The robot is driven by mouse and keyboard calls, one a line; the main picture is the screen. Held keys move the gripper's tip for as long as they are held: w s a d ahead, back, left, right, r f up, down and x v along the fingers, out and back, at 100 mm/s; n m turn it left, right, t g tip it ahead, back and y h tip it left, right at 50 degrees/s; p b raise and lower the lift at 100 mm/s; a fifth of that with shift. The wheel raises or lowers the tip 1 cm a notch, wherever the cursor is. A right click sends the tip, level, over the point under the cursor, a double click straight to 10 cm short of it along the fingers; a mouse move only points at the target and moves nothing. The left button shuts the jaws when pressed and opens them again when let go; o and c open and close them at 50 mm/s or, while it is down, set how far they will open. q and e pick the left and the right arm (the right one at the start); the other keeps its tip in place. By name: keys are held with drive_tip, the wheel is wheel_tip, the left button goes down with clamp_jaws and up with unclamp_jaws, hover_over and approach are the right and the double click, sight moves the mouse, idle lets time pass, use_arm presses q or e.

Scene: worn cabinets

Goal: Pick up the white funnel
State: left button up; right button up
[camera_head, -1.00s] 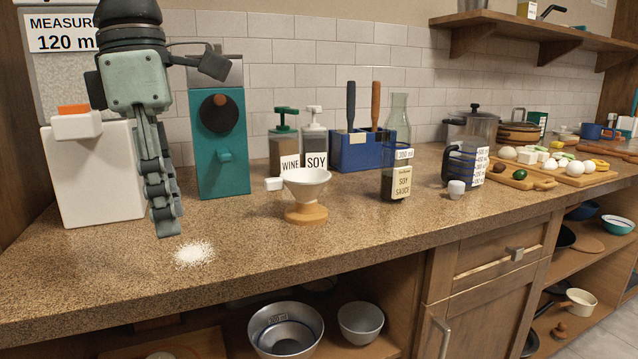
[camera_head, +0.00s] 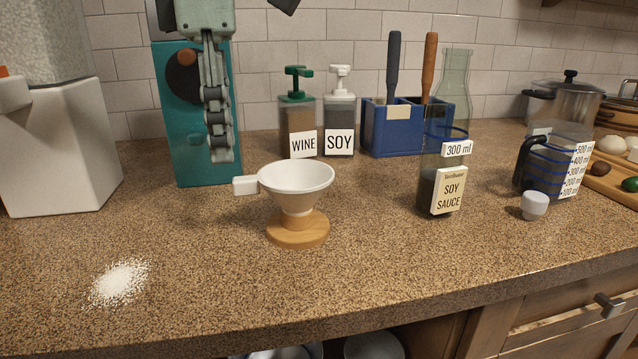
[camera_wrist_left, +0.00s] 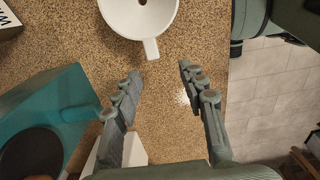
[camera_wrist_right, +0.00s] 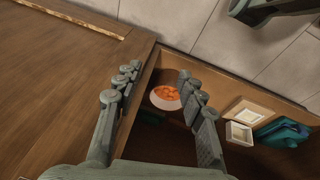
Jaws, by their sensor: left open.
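The white funnel (camera_head: 297,178) has a short handle pointing left and sits upright on a round wooden base (camera_head: 298,229) on the counter. My left gripper (camera_head: 221,155) hangs fingers down behind and left of the funnel, above counter height, in front of the teal machine. In the left wrist view the left gripper (camera_wrist_left: 158,80) is open and empty, with the funnel's handle (camera_wrist_left: 151,48) just beyond and between its fingertips.
The teal machine (camera_head: 200,120) stands behind the funnel. Wine (camera_head: 297,120) and soy (camera_head: 340,115) dispensers and a blue holder (camera_head: 385,130) are behind it. A soy sauce bottle (camera_head: 443,180) stands right. White powder (camera_head: 119,283) lies front left. Counter around the funnel is clear.

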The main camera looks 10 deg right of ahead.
sight(236, 179)
use_arm(q)
drive_tip(key=f, duration=0.4)
drive_tip(key=d+f, duration=0.1)
drive_tip(key=f, duration=0.1)
drive_tip(key=shift+w+f, duration=0.3)
drive_tip(key=shift+w, duration=0.1)
drive_tip(key=shift+f, duration=0.55)
clamp_jaws()
use_arm(e)
drive_tip(key=shift+w+d+f, duration=0.15)
drive_tip(key=shift+d+f, duration=0.05)
drive_tip(key=shift+f, duration=0.2)
